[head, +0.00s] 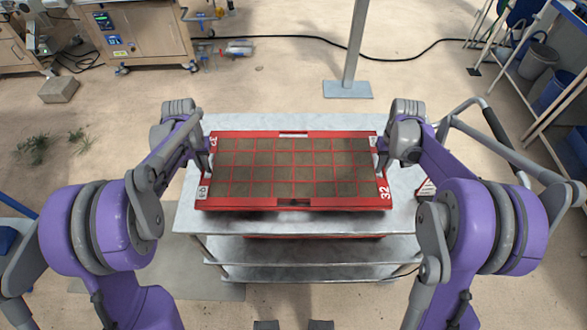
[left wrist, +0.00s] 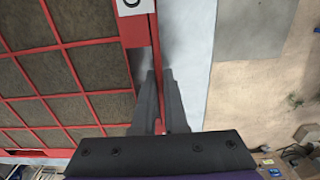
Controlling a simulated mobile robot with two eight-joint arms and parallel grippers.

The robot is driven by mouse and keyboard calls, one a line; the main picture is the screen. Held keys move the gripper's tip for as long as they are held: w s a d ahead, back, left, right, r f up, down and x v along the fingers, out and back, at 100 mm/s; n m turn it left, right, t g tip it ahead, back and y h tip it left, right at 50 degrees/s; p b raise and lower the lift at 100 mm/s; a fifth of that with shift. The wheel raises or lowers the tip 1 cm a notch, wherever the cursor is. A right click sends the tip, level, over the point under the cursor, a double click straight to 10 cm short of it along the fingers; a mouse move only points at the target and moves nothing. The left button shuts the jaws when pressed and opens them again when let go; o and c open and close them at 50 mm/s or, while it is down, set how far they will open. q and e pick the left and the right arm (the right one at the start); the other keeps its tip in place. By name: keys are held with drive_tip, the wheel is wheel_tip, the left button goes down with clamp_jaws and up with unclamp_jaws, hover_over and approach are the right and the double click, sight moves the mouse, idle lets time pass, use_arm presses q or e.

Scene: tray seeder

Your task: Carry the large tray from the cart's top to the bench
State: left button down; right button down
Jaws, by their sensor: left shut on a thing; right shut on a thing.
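The large red tray (head: 293,204) is divided into many cells filled with brown soil. It is over the top of the grey metal cart (head: 190,215); I cannot tell whether it touches the top or is slightly raised. My left gripper (head: 207,152) is shut on the tray's left rim. In the left wrist view, the fingers of this gripper (left wrist: 160,110) stand on both sides of the red rim (left wrist: 157,65). My right gripper (head: 381,153) is shut on the tray's right rim, near the number 32. The fingertips are partly hidden in the head view.
The cart has lower shelves, with something red on one under the top. A metal post on a base plate (head: 347,89) stands behind it. A wooden-sided machine (head: 140,35) is at the back left. A shelf with buckets (head: 541,60) is at the right. A black cable crosses the floor behind.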

use_arm(q)
drive_tip(key=shift+r, duration=0.1)
use_arm(e)
drive_tip(key=shift+r, duration=0.1)
